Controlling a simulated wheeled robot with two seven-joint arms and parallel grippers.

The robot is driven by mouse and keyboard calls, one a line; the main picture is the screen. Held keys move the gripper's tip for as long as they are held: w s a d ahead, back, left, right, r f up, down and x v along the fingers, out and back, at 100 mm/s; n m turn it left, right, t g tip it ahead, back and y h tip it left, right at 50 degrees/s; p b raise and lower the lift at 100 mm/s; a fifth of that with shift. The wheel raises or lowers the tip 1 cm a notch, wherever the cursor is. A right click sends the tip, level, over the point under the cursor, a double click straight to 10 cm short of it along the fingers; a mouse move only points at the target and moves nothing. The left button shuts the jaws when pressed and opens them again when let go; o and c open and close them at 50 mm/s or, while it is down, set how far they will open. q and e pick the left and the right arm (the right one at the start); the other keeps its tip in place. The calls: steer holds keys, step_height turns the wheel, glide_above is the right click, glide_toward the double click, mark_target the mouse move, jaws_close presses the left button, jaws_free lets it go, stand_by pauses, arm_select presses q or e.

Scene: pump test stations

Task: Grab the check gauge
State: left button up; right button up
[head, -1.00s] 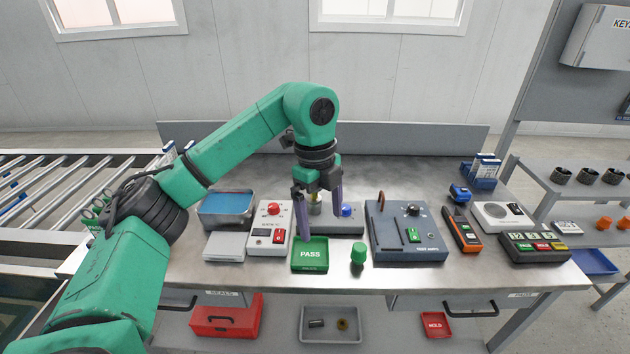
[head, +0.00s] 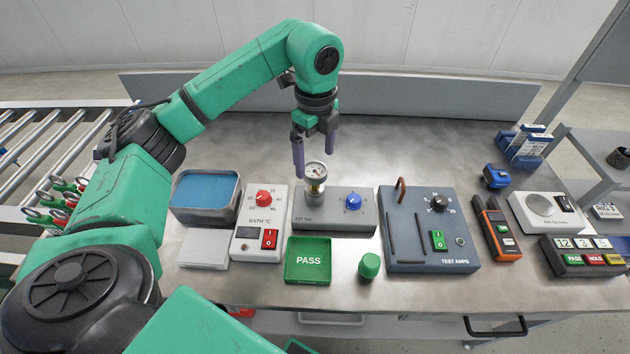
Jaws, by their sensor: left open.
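The check gauge, a small round white-faced dial on a brass stem (head: 315,172), stands upright on the grey air station block (head: 335,223), left of its blue knob. My left gripper (head: 313,158) is open, its two purple fingers pointing down just behind and above the gauge. The left finger hangs beside the dial's left edge; the right finger is partly behind the dial. I cannot tell whether either finger touches it. My right gripper is not in view.
Left of the block are a white bath controller (head: 262,222) and a blue-filled tank (head: 205,205). In front are a green PASS tray (head: 308,278) and a green cap (head: 370,265). A test amps box (head: 470,255) stands to the right. The bench behind the block is clear.

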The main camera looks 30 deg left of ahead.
mark_target(315, 186)
arm_select(q)
step_height(315, 186, down, 8)
steer(key=shift+w+a+f+p, duration=0.1)
steer(key=shift+a+p, duration=0.05)
steer(key=shift+p, duration=1.05)
steer(key=shift+f, duration=0.1)
steer(key=shift+w, duration=0.1)
steer(key=c, duration=1.4)
jaws_close()
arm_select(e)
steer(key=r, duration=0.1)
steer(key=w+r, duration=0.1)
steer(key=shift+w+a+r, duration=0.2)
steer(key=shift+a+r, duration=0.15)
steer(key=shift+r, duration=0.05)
